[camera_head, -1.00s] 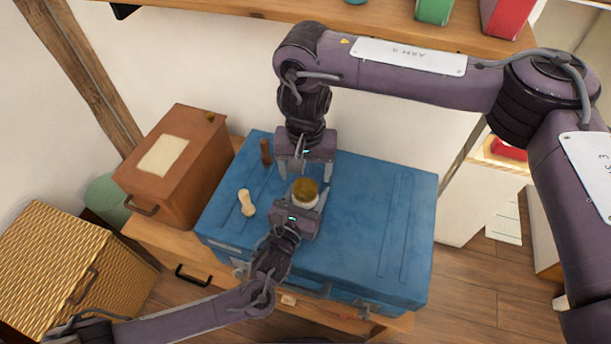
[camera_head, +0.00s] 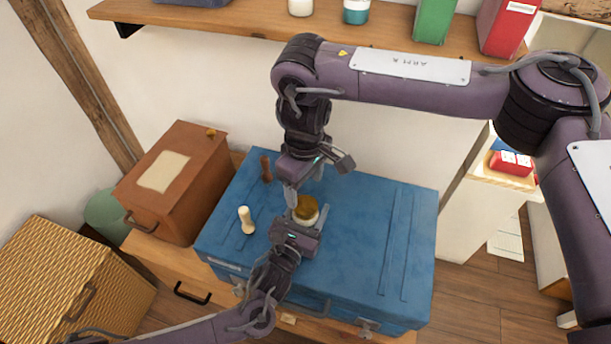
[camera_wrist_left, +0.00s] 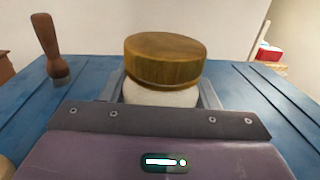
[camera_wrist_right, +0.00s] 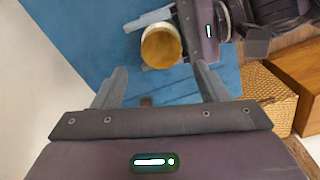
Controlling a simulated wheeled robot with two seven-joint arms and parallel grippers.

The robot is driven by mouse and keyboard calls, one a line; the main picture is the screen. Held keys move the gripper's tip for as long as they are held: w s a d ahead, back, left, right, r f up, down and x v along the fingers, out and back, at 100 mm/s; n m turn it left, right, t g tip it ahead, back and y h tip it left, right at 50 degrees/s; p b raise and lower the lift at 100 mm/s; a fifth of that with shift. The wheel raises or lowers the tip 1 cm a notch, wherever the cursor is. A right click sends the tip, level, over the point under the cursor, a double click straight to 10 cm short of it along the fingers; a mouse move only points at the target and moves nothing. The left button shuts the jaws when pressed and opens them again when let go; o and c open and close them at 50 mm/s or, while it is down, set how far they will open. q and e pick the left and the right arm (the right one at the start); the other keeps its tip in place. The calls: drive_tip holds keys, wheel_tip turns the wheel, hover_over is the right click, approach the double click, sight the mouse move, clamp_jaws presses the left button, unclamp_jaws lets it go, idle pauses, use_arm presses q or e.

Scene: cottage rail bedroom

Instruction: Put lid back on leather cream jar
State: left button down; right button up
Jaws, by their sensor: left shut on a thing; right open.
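The leather cream jar (camera_wrist_left: 160,95) is white, with a brown wooden lid (camera_wrist_left: 165,60) sitting on its top and looking level. Whether the lid is fully seated cannot be told. In the head view the lid (camera_head: 306,208) shows above the blue trunk. My left gripper (camera_head: 303,222) is shut on the jar's white body, from the front. My right gripper (camera_head: 306,184) is open and empty, just behind and above the jar, turned at an angle. The right wrist view shows the lid (camera_wrist_right: 161,46) beyond the open fingers, apart from them.
The blue trunk (camera_head: 375,230) bears a dark-handled brush (camera_head: 265,168) and a pale wooden tool (camera_head: 246,220) left of the jar. A brown box (camera_head: 180,190) and a wicker basket (camera_head: 50,275) stand left. A shelf (camera_head: 250,30) runs above. The trunk's right side is clear.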

sight(306, 205)
drive_tip(key=n, duration=0.7)
drive_tip(key=shift+r, duration=0.3)
drive_tip(key=n, duration=0.4)
drive_tip(key=shift+s+r, duration=0.1)
drive_tip(key=shift+r, duration=0.05)
drive_tip(key=n, duration=0.4)
drive_tip(key=shift+r+n, duration=0.2)
drive_tip(key=shift+n, duration=0.1)
drive_tip(key=n, duration=0.4)
drive_tip(key=shift+r, duration=0.15)
drive_tip(key=n, duration=0.4)
drive_tip(key=shift+r+n, duration=0.15)
drive_tip(key=shift+n, duration=0.15)
drive_tip(key=n, duration=0.6)
drive_tip(key=shift+s+d+r+n, duration=0.1)
drive_tip(key=shift+s+r+n, duration=0.1)
drive_tip(key=shift+n, duration=0.1)
drive_tip(key=shift+w+f, duration=0.1)
drive_tip(key=shift+f, duration=3.9)
